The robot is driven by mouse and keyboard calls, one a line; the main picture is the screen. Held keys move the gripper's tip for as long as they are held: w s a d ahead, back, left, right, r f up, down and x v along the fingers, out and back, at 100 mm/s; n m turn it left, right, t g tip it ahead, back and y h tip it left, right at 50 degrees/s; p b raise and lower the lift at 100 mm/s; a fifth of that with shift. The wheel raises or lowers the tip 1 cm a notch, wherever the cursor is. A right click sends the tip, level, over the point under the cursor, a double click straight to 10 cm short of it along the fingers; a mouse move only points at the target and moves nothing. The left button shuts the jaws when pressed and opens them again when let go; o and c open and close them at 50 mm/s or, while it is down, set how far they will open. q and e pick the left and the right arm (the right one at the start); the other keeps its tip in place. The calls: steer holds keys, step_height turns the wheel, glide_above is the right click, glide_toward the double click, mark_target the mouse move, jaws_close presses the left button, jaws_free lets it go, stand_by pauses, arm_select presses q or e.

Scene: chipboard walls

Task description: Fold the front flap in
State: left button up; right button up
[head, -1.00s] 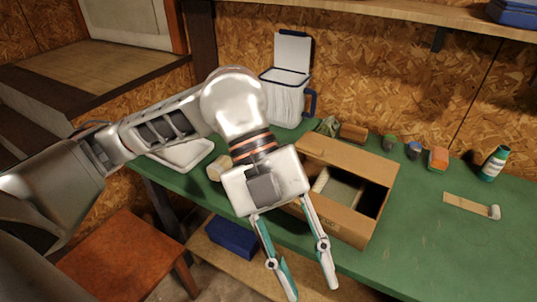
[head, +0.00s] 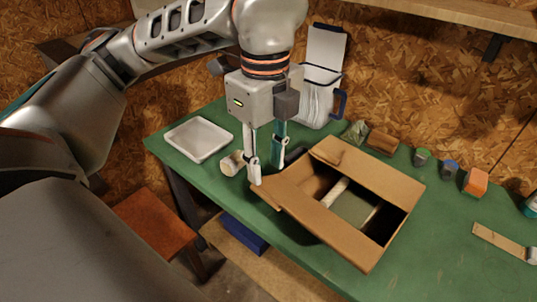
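An open cardboard box (head: 375,172) stands on the green table. A long cardboard strip (head: 318,222) runs along its front side, and I cannot tell if it is the front flap or the wall. A small flap (head: 263,194) juts out at the box's left corner. A pale bar-shaped thing (head: 335,192) shows inside the box. My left gripper (head: 266,174) points down at the box's left corner, its two fingers apart with nothing seen between them. I cannot tell whether a fingertip touches the cardboard. My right gripper is not in view.
A white tray (head: 199,138) and a beige roll (head: 232,163) lie left of the gripper. A white lidded container (head: 318,95) stands behind. A wooden block (head: 381,142), small jars and an orange block (head: 475,181) line the back. The table front right of the box is clear.

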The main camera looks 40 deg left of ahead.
mark_target(266, 192)
arm_select(q)
step_height(266, 192, down, 6)
steer(key=b, duration=0.3)
steer(key=shift+f, duration=0.35)
steer(key=shift+f+b, duration=0.45)
steer(key=shift+f, duration=0.05)
steer(key=shift+s, duration=0.1)
steer(key=c, duration=0.5)
